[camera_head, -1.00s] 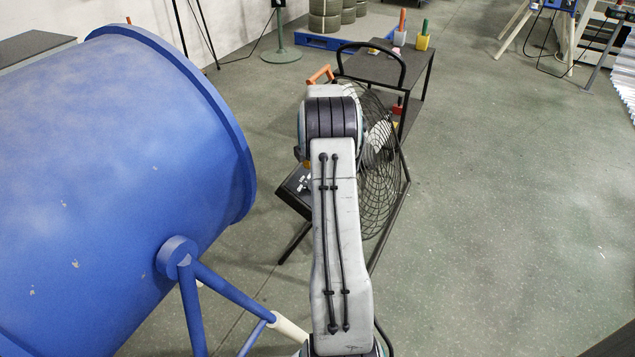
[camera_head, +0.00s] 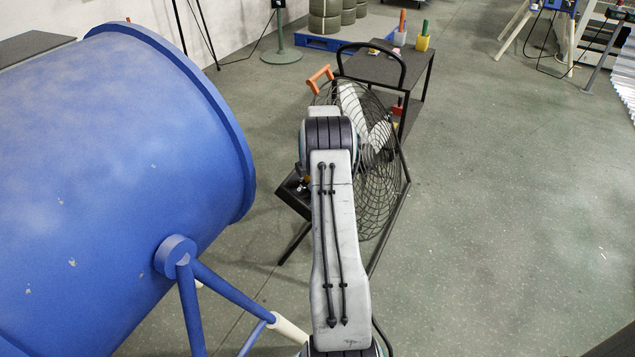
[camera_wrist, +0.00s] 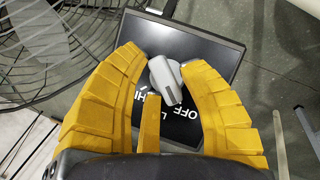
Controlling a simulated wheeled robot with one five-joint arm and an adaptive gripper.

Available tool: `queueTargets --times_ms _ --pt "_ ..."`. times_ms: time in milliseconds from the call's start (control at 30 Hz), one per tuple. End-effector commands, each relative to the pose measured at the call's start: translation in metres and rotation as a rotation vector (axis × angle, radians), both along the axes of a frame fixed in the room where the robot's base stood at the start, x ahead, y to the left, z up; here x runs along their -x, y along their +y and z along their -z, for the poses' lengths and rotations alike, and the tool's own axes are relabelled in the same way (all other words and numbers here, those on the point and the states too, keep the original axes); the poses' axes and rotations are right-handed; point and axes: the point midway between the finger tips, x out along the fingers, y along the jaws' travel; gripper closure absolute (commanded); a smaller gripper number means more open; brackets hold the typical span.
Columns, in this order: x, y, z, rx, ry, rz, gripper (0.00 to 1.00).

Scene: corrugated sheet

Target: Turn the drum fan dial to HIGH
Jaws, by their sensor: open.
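The fan dial (camera_wrist: 165,78) is a grey knob on a dark panel (camera_wrist: 215,50) in the wrist view. White letters on the panel read "OFF" and partly "L" and "HI"; the rest is hidden. My gripper (camera_wrist: 164,62) has yellow fingers, open, one on each side of the dial. I cannot tell whether they touch it. The dial's tapered end points down and slightly right, towards the lettering near "OFF". In the head view the drum fan (camera_head: 378,190) has a black wire cage and an orange handle, and my arm covers part of it. The panel's edge (camera_head: 293,198) shows left of my arm.
A large blue drum (camera_head: 110,190) on a blue frame fills the left side. A black cart (camera_head: 385,68) with small coloured containers stands behind the fan. A blue pallet with tires is at the back. The floor on the right (camera_head: 500,200) is clear.

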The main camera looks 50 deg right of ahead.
Motion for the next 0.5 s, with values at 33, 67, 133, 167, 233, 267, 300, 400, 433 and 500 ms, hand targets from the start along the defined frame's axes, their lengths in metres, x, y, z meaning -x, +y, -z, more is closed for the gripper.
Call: queueTargets --times_ms 33,67,133,167,233,267,300,400,433,500 --pt "0.0000 0.0000 -0.0001 0.000 0.000 0.000 0.64" --pt "0.0000 0.0000 -0.0001 0.000 0.000 0.000 0.61" --pt "0.0000 0.0000 -0.0001 0.000 0.000 0.000 0.67" --pt "0.0000 0.0000 -0.0001 0.000 0.000 0.000 0.70" --pt "0.0000 0.0003 0.0000 -0.001 0.001 0.000 0.76" --pt "0.0000 0.0003 0.0000 -0.001 0.001 0.000 0.79" --pt "0.0000 0.0004 0.0000 -0.001 0.001 0.000 0.82" --pt "-0.0001 0.0006 0.0000 -0.001 0.001 -0.001 0.91" --pt "-0.0001 0.0006 0.0000 -0.001 0.001 -0.001 0.94" --pt "-0.0001 0.0007 0.0000 -0.001 0.001 -0.001 1.00"
